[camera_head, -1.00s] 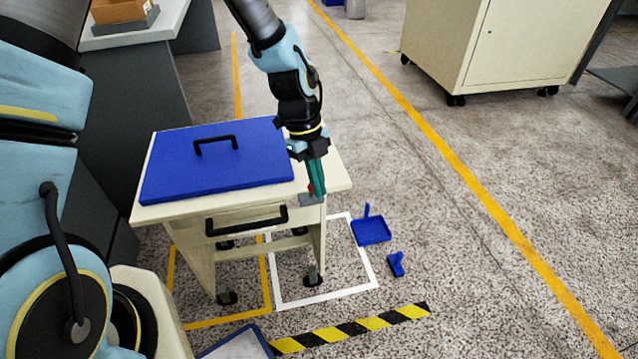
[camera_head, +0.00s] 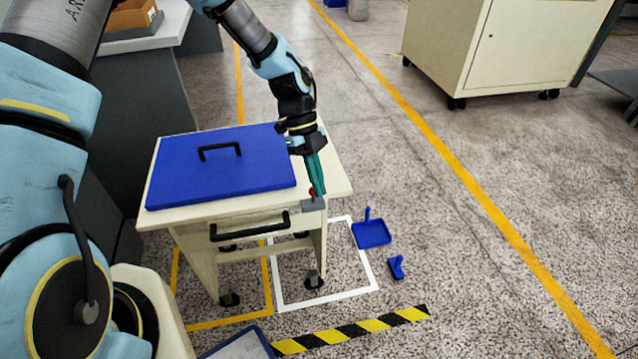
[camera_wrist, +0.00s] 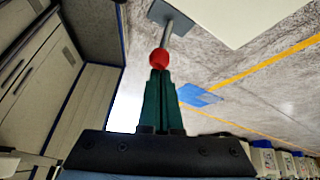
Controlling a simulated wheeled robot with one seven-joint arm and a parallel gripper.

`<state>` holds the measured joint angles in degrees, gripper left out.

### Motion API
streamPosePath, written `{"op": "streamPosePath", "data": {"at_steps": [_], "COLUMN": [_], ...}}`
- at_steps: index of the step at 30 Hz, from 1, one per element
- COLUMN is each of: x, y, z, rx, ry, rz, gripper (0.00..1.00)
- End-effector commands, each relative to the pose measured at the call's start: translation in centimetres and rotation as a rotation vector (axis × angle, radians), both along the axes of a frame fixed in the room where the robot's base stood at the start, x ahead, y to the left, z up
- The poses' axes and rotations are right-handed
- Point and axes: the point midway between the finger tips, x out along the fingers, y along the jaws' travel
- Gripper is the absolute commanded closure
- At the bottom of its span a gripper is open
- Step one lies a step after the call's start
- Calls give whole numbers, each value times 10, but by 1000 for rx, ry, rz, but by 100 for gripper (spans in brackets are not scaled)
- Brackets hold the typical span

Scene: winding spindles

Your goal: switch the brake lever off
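The brake lever is a short metal rod with a red ball knob (camera_head: 313,192), on a grey plate (camera_head: 313,204) at the front right corner of the cream cart (camera_head: 335,180). The knob also shows in the wrist view (camera_wrist: 159,60), with the rod running up from it to the plate. My gripper (camera_head: 319,190) points down over this corner with its green fingers together. In the wrist view the fingertips (camera_wrist: 160,73) lie right at the knob, with nothing seen between them. I cannot tell whether they touch the knob.
A blue lid (camera_head: 225,175) with a black handle covers much of the cart top. A black drawer handle (camera_head: 250,226) is on the cart's front. A blue dustpan (camera_head: 372,233) and a small blue brush (camera_head: 396,267) lie on the floor to the right. Floor farther right is clear.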

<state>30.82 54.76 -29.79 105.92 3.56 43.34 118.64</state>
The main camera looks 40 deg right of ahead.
Motion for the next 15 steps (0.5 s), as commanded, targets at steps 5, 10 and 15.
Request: {"op": "streamPosePath", "data": {"at_steps": [5,10,15], "x": [14,25,31], "y": [-5,-9,-11], "z": [0,0,2], "rx": [47,97,97], "ry": [128,256,248], "rz": [7,2,0], "gripper": [100,100,100]}}
